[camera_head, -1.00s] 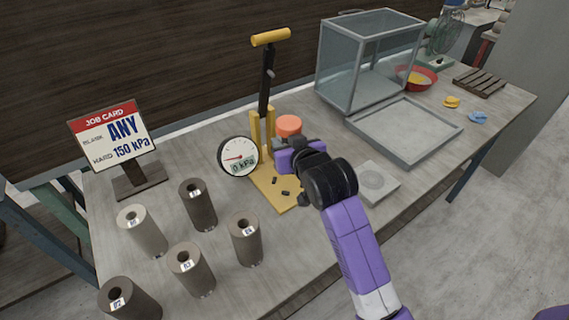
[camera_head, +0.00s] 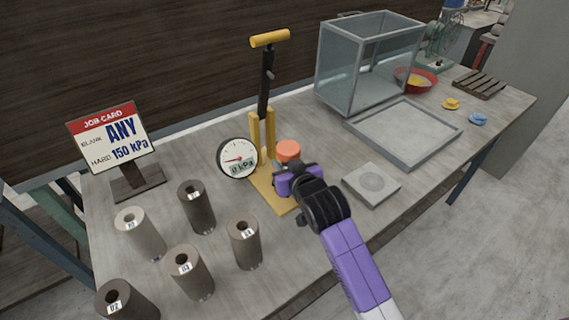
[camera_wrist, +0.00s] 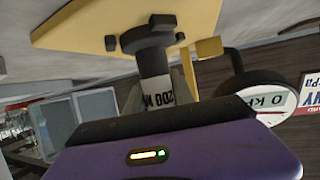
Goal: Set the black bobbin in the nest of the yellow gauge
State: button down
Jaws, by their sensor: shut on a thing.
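The yellow gauge (camera_head: 264,190) stands mid-table, with an upright lever, a round white dial (camera_head: 238,158) reading 0 kPa and a flat yellow base. My gripper (camera_head: 292,188) is low over the front right of that base. In the wrist view my gripper (camera_wrist: 160,84) is shut on the black bobbin (camera_wrist: 148,40), which has a dark flange and a white label. Small black pegs (camera_wrist: 110,43) of the nest stand on the base around the flange. I cannot tell whether the bobbin touches the base. In the head view my gripper hides the bobbin.
An orange round piece (camera_head: 288,150) stands behind my gripper. Several labelled dark and grey cylinders (camera_head: 197,208) stand at front left, by a job card (camera_head: 108,135). A grey plate (camera_head: 371,185) lies at right, with a tray (camera_head: 452,138) and glass box (camera_head: 345,75) behind.

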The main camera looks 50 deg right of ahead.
jog(key=c, duration=1.1)
grip_release()
